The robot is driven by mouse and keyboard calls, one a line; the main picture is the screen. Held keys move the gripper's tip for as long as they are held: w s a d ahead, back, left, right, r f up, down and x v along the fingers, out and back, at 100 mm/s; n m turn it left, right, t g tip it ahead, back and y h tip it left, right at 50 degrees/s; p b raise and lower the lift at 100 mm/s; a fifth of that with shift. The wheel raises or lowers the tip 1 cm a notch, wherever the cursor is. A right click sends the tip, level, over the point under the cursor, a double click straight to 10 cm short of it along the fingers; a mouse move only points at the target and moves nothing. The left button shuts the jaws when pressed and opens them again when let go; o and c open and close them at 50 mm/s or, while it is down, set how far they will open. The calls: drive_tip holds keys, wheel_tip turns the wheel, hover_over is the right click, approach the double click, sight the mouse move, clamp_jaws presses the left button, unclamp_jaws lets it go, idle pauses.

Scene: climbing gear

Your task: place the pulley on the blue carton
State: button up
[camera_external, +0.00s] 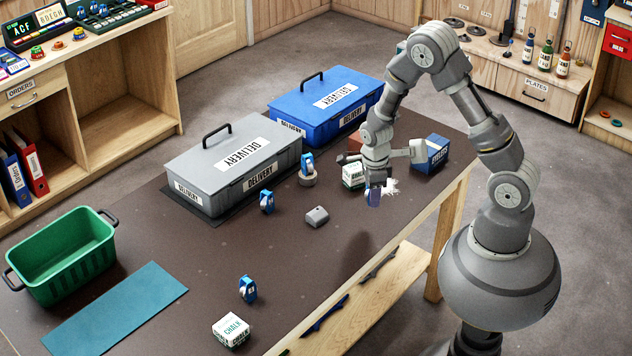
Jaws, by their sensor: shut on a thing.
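My gripper (374,184) is above the right part of the dark table, pointing down. It is shut on a small blue-purple thing that looks like a pulley (373,198); the fingers hide part of it. The blue carton (431,155) stands at the table's far right, right of and behind my gripper, with an arm link partly in front of it. Similar blue pulleys stand at the middle of the table (267,201), near the front (248,289), and on a grey ring-shaped piece (307,163).
A white chalk cube (352,176) stands just left of my gripper, with a white patch (391,187) to the right. Grey (205,190) and blue (300,128) delivery boxes stand behind. A grey block (317,217), green basket (60,262), teal mat (118,310) and another chalk cube (231,331) are nearer.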

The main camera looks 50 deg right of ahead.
drive_tip(key=s+d+r+m, duration=0.1)
drive_tip(key=s+d+m, duration=0.2)
drive_tip(key=d, duration=0.6)
drive_tip(key=s+d+r+m+p, duration=0.1)
drive_tip(key=s+d+r+m, duration=0.2)
drive_tip(key=d, duration=0.6)
drive_tip(key=s+d+m, duration=0.4)
drive_tip(key=d, duration=0.5)
drive_tip(key=b, duration=0.3)
hover_over(432, 144)
drive_tip(key=shift+a+f, duration=0.1)
drive_tip(key=shift+f, duration=0.6)
wheel_tip(432, 144, down, 4)
drive_tip(key=shift+r+b, duration=0.25)
drive_tip(key=shift+b, duration=0.6)
drive_tip(key=shift+r, duration=0.1)
drive_tip(key=o, duration=1.1)
